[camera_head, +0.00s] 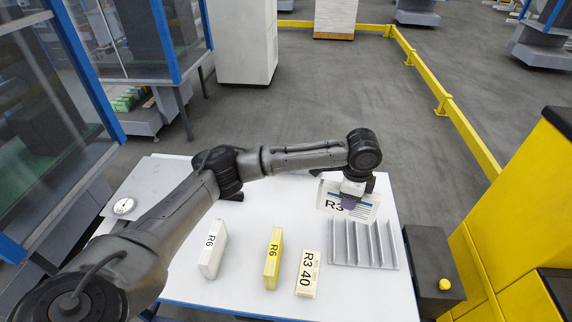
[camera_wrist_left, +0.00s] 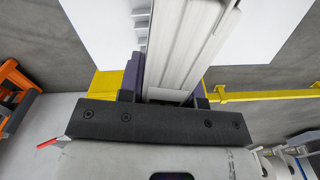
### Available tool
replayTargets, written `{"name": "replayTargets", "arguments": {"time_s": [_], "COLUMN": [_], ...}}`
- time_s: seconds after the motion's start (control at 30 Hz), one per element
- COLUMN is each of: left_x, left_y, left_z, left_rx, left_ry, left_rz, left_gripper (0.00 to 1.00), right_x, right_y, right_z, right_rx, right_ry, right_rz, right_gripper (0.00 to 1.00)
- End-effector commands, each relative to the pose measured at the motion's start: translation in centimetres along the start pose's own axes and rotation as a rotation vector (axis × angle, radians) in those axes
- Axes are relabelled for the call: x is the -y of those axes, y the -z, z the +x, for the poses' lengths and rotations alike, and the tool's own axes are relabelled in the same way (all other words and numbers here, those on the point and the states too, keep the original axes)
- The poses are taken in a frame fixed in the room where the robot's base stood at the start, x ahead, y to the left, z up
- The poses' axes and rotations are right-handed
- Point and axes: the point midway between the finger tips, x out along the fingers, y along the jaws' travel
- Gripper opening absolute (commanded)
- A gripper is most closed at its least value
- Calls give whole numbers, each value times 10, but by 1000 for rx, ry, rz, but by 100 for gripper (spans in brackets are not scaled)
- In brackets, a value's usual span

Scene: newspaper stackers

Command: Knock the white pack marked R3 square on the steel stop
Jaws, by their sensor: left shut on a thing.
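My left gripper (camera_head: 351,200) is shut on a white pack marked R3 (camera_head: 331,205) with printed lines on its face. The pack is upright above the back right of the white table, behind the grey finned rack (camera_head: 362,245). In the left wrist view the pack (camera_wrist_left: 185,45) sits between the purple fingers of the left gripper (camera_wrist_left: 168,88). Its lower edge overlaps the rack's top in the head view, so I cannot tell whether they touch. I cannot surely pick out the steel stop. My right gripper is not in view.
On the white table (camera_head: 240,205) stand a white pack R6 (camera_head: 213,248), a yellow pack R6 (camera_head: 273,258) and a cream pack marked R3 40 (camera_head: 308,273). A round dial (camera_head: 123,206) is at the left. A dark box with a yellow button (camera_head: 445,284) is at the right.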

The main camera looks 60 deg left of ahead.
Motion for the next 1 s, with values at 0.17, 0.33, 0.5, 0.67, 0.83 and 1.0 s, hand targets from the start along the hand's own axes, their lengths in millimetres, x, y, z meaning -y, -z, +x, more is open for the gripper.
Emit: {"name": "replayTargets", "arguments": {"time_s": [0.17, 0.33, 0.5, 0.67, 0.83, 1.0], "left_x": [44, 80, 110, 131, 146, 153], "left_y": [-40, -83, -132, -175, -211, -233], "left_z": [25, 46, 64, 77, 86, 90], "left_rx": [2, 2, 3, 1, 2, 0], "left_ry": [-1, 0, 0, 0, 1, 2], "left_rz": [267, 530, 784, 994, 1162, 1267], "left_gripper": [0, 0, 0, 0, 0, 0], "right_x": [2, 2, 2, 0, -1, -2], "right_y": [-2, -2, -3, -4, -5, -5], "right_z": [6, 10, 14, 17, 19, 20], "right_rx": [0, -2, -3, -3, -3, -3], "right_ry": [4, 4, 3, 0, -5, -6], "right_rz": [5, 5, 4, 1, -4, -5], "right_gripper": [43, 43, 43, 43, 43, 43]}}
